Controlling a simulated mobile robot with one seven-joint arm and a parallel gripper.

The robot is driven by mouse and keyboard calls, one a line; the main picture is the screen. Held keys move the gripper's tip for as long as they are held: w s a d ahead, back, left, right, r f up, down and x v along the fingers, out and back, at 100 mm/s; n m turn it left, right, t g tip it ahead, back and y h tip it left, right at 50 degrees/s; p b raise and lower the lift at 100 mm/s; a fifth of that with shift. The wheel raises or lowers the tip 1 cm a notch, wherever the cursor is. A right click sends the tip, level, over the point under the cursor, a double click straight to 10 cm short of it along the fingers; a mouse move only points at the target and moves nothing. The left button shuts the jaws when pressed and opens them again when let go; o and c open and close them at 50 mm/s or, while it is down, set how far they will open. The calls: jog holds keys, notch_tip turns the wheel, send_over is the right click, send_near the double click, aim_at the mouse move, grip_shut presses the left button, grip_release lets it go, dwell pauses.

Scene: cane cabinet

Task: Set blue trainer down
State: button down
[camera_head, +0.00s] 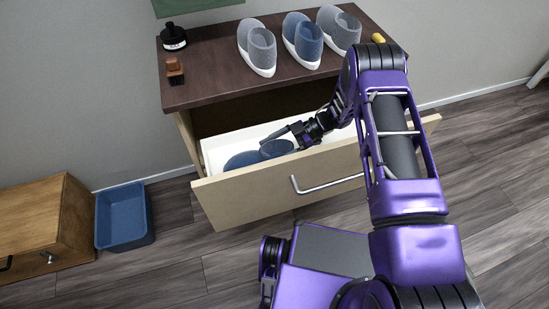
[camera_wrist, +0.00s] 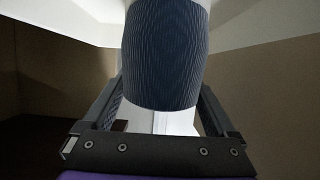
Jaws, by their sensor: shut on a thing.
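The blue trainer (camera_head: 262,154) is inside the open drawer (camera_head: 280,181) of the dark-topped cabinet, partly hidden by the drawer's front panel. My gripper (camera_head: 291,137) reaches into the drawer from the right and is shut on the trainer. In the wrist view the trainer's dark blue ribbed upper (camera_wrist: 165,55) fills the upper middle between my two fingers (camera_wrist: 160,105). Whether the trainer's sole touches the drawer floor cannot be told.
Several trainers stand on the cabinet top (camera_head: 215,77), with a black bottle (camera_head: 173,38) and a brown bottle (camera_head: 175,72) at its left. A blue bin (camera_head: 124,217) and a wooden cabinet (camera_head: 40,225) stand at left. A long handle (camera_head: 325,185) juts from the drawer front.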

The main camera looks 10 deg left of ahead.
jog(key=shift+f+b, duration=0.35)
jog(key=shift+f, duration=1.5)
jog(key=shift+f, duration=0.15)
grip_release()
jog(key=shift+w+d+r, duration=0.1)
jog(key=shift+d+r, duration=0.05)
jog(key=shift+r, duration=0.1)
jog(key=v, duration=1.1)
jog(key=shift+d+r, duration=0.15)
jog(key=shift+d, duration=0.05)
jog(key=shift+w, duration=0.1)
